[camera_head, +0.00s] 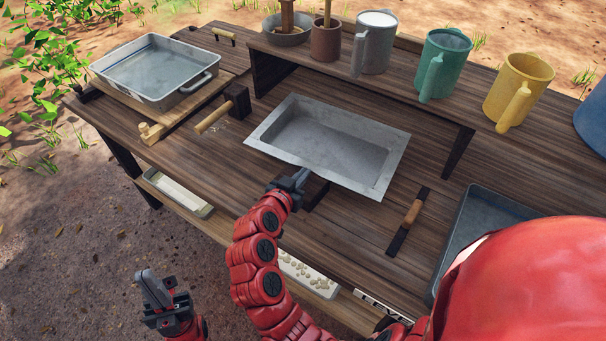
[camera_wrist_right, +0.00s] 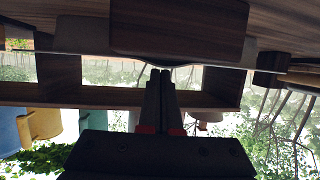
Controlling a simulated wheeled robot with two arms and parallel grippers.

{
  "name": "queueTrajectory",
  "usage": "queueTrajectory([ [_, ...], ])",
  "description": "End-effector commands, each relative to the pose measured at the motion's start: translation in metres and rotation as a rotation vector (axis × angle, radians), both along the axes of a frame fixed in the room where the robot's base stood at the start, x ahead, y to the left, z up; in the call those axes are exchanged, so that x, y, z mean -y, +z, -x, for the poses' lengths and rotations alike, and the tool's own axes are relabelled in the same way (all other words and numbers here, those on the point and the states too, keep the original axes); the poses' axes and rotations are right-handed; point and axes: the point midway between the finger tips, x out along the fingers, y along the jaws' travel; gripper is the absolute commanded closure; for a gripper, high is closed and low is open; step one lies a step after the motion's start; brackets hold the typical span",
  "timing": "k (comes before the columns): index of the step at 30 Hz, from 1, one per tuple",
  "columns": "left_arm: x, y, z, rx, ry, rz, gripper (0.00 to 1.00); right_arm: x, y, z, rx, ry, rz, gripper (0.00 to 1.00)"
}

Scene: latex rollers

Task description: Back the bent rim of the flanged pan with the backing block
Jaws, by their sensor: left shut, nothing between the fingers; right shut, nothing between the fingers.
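The flanged pan (camera_head: 372,183) is a grey rectangular metal pan with a flat rim, lying on the workbench. In the right wrist view, which looks upside down, its pale rim (camera_wrist_right: 95,50) shows a bend near the middle. A dark wooden block (camera_wrist_right: 178,28), seemingly the backing block, is close by; in the head view a dark piece (camera_head: 316,195) shows by the pan's front rim. I cannot tell whether it touches the rim. My right gripper (camera_head: 301,175) is shut and empty beside the front rim. My left gripper (camera_head: 148,275) is shut and empty over the ground.
A mallet (camera_head: 237,101) lies left of the pan and a wooden-handled tool (camera_head: 410,212) right of it. A grey basin (camera_head: 155,70) stands at the left. Several mugs, including a green one (camera_head: 444,65), stand on the raised back shelf (camera_head: 400,100).

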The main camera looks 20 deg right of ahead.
Motion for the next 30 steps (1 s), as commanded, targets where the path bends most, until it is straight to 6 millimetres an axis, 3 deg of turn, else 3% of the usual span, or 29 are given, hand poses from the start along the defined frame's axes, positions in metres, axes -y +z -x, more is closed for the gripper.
queueTrajectory([
  [2,0.0,0.01,0.0,0.0,0.0,0.0,1.0,0.004,-0.004,-0.002,-0.008,-0.001,0.002,1.0],
  [5,0.0,-0.006,0.0,0.0,0.0,0.0,1.0,0.002,-0.017,-0.002,0.001,0.002,0.002,1.0],
  [30,0.0,-0.017,0.0,0.0,0.0,0.0,1.0,-0.004,-0.021,0.003,-0.01,0.005,-0.005,1.0],
])
